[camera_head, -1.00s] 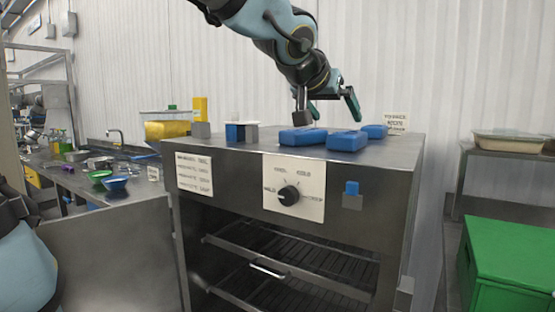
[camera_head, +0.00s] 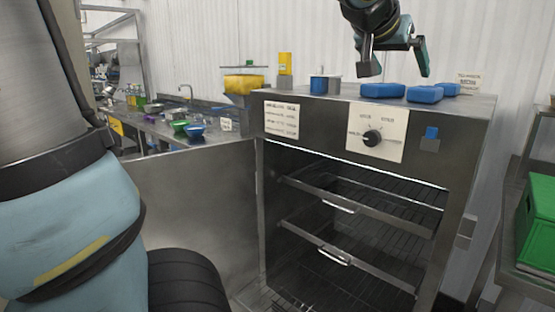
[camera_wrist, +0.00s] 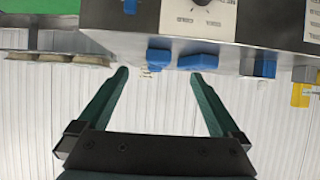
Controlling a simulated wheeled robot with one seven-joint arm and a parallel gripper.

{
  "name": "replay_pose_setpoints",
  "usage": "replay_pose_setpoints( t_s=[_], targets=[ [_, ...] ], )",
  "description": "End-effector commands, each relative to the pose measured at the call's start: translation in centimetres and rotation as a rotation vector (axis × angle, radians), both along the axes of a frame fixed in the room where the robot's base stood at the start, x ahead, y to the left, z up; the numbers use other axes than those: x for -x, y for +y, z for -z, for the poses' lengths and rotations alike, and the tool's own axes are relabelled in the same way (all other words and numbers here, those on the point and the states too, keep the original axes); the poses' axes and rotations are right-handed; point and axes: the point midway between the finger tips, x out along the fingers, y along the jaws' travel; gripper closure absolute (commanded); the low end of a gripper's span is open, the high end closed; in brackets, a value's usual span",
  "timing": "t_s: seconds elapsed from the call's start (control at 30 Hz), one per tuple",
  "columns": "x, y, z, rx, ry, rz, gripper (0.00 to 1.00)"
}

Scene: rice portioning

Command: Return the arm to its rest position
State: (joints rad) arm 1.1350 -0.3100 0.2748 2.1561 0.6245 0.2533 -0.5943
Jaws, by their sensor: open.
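My gripper (camera_head: 398,68) is in the head view at the top right, above the top of the metal oven cabinet (camera_head: 352,111). In the wrist view my gripper (camera_wrist: 160,80) has its two green fingers spread apart with nothing between them. Blue blocks lie on the cabinet top near it: one at the left (camera_head: 382,90), one in the middle (camera_head: 424,95) and one behind (camera_head: 447,89). In the wrist view, blue blocks (camera_wrist: 198,62) show beyond the fingertips. My upper arm fills the left of the head view.
The cabinet's front is open, with wire racks (camera_head: 362,181) inside and its door (camera_head: 205,200) swung out to the left. A green box (camera_head: 540,225) stands at the right. A counter (camera_head: 150,125) with blue and green bowls (camera_head: 194,131) is behind at the left.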

Motion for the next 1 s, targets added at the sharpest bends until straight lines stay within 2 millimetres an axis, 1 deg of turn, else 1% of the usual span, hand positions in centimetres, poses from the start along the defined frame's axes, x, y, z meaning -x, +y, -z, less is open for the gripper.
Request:
replay_pose_setpoints(
  t_s=[0.03,0.33,0.47,0.57,0.67,0.77,0.87,0.9,0.97,1.0],
  targets=[
    [0.0,0.0,0.0,0.0,0.0,0.0,0.0],
    [-1.5,2.3,3.5,-0.067,0.049,-0.064,0.0],
    [-2.3,3.8,5.6,-0.104,0.081,-0.103,0.0],
    [-3.0,5.4,7.8,-0.142,0.118,-0.141,0.0],
    [-3.6,7.5,10.3,-0.185,0.165,-0.187,0.0],
    [-4.1,10.3,13.5,-0.233,0.228,-0.243,0.0],
    [-4.2,14.1,17.5,-0.291,0.323,-0.319,0.0],
    [-4.0,15.9,19.4,-0.314,0.372,-0.351,0.0],
    [-3.4,18.6,22.1,-0.344,0.449,-0.402,0.0],
    [-2.8,20.3,23.8,-0.36,0.501,-0.432,0.0]
  ],
)
